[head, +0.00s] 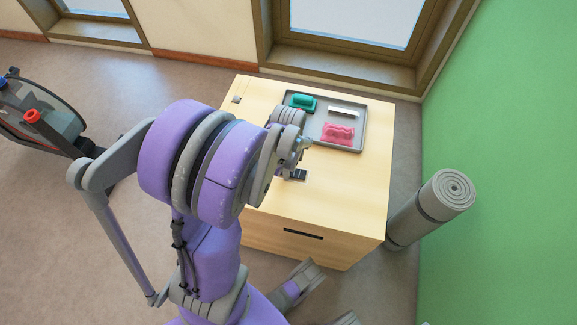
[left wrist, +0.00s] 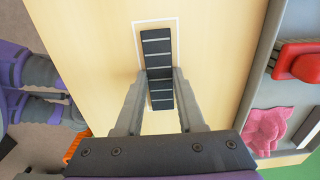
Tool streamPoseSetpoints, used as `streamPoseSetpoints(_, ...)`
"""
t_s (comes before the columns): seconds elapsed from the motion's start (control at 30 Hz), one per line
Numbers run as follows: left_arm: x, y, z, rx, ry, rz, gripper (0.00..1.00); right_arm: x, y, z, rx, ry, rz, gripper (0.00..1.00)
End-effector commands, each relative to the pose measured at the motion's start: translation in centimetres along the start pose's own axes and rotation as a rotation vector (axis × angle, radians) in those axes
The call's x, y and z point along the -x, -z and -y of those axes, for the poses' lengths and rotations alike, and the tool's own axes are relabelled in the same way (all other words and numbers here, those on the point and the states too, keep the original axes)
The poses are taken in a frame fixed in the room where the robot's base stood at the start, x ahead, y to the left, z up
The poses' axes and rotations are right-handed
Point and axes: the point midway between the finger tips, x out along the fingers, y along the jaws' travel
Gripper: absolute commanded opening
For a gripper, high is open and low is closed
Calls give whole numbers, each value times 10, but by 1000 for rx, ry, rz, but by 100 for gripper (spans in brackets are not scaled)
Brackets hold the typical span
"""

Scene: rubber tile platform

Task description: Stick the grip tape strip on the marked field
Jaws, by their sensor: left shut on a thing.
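The grip tape strip (left wrist: 157,52) is black with pale cross lines. In the left wrist view my left gripper (left wrist: 160,72) is shut on it, with a finger at each long side. The strip looks slightly bent at the fingers. The marked field is a white outline (left wrist: 155,21) on the pale wooden top; the strip's far end appears inside it, and the near part of the outline is hidden. I cannot tell whether the strip touches the surface. In the head view the dark strip (head: 299,175) shows just below the left gripper (head: 301,152).
A grey tray (head: 321,113) with a teal item (head: 303,102), a white item (head: 344,111) and a pink item (head: 338,133) lies on the wooden cabinet (head: 360,190), behind and right of the gripper. A rolled grey mat (head: 432,208) leans by the green wall.

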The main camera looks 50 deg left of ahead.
Motion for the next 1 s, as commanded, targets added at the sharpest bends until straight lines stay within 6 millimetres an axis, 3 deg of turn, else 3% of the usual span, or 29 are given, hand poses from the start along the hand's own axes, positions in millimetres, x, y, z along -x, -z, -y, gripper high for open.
streamPoseSetpoints(0.3, 0, 0, 0, 0, 0, 0, 0, 0, 0, 0, 0, 0, 0, 67)
streamPoseSetpoints(0.33, 0, 0, 0, 0, 0, 0, 44, 0, 0, 0, 0, 0, 0, 67)
streamPoseSetpoints(0.5, 0, 0, 0, 0, -1, 0, 73, 0, 0, 0, 0, 0, 0, 67)
streamPoseSetpoints(0.8, 3, 0, -1, 0, -2, 0, 73, 2, 1, 0, 0, 0, -1, 67)
streamPoseSetpoints(1.0, 35, 0, -1, 0, 0, -1, 73, 16, 6, 0, 0, 0, -6, 67)
